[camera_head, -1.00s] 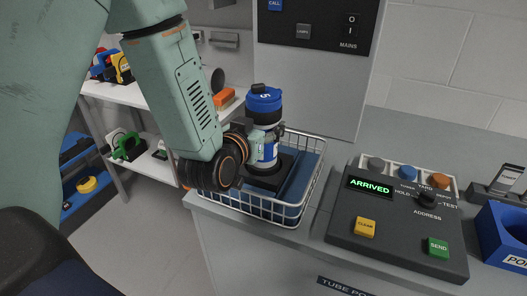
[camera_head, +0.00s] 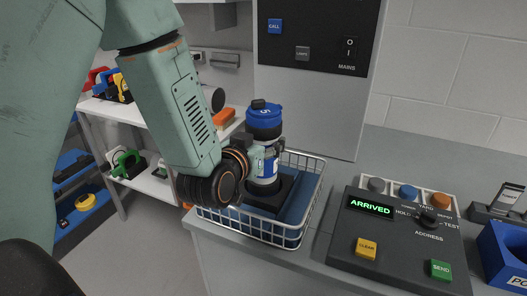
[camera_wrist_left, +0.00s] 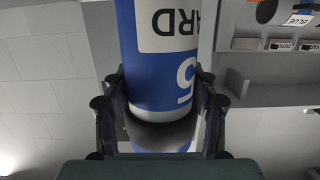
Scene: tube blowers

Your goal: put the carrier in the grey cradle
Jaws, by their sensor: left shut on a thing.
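The carrier (camera_head: 264,122) is an upright cylinder with a blue cap, a black band and a blue-and-white body. It stands over a dark block (camera_head: 267,192) inside the wire basket (camera_head: 288,236); I cannot tell whether its base touches the block. My left gripper (camera_head: 262,160) is shut on its body from the left. In the left wrist view the carrier (camera_wrist_left: 165,85) fills the middle, between both fingers. My right gripper is out of view. I cannot pick out the grey cradle with certainty.
A dark control panel (camera_head: 395,240) reading ARRIVED stands right of the basket. A blue bin (camera_head: 502,262) is at the far right. A white shelf (camera_head: 150,185) with coloured objects is at the left. A wall panel (camera_head: 310,90) rises behind the basket.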

